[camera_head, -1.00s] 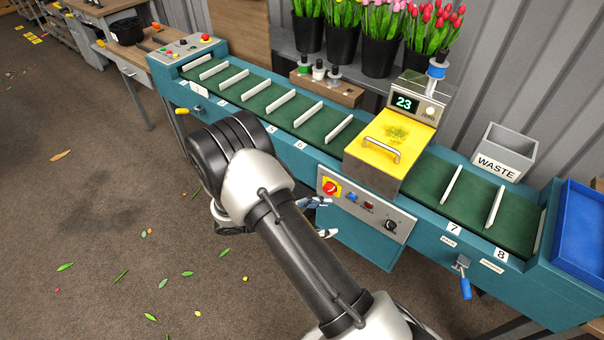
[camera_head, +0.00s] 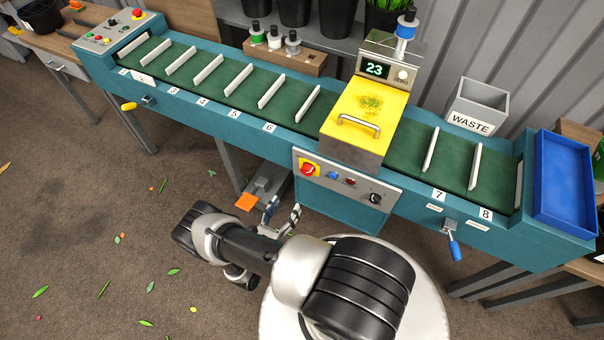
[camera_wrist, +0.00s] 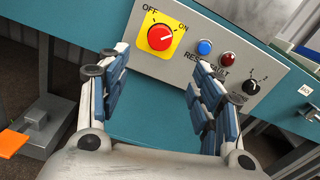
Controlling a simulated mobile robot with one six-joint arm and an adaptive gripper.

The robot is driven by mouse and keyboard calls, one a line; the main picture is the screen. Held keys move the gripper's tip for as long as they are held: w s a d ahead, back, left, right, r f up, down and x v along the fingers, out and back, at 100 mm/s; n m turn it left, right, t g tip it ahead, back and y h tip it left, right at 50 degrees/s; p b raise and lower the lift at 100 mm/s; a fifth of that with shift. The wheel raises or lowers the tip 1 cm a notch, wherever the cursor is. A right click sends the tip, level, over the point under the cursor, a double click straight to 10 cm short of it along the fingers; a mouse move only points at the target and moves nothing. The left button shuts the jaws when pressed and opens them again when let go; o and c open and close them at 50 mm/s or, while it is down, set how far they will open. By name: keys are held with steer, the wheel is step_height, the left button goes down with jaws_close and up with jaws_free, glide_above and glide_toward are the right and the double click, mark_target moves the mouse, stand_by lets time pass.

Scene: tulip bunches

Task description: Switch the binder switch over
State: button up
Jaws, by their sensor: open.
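The binder switch (camera_head: 308,169) is a red knob on a yellow plate at the left end of a grey control panel (camera_head: 336,194). In the wrist view the red knob (camera_wrist: 160,37) sits between OFF and ON labels. A short white mark shows on its right side; I cannot tell surely which label it points to. My gripper (camera_head: 282,207) is open and empty, in front of and below the panel. In the wrist view its fingers (camera_wrist: 161,60) stand apart, with the knob beyond and between their tips, not touched.
Beside the switch are a blue button (camera_wrist: 205,47), a red lamp (camera_wrist: 227,59) and a black dial (camera_wrist: 250,87). The yellow binder cover (camera_head: 366,115) is above. A blue-handled crank (camera_head: 453,246) sticks out at the right. A pedal with an orange plate (camera_head: 247,202) is below.

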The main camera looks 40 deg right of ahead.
mark_target(306, 173)
steer(key=b+x, duration=0.1)
steer(key=x, duration=1.4)
steer(key=c, duration=1.1)
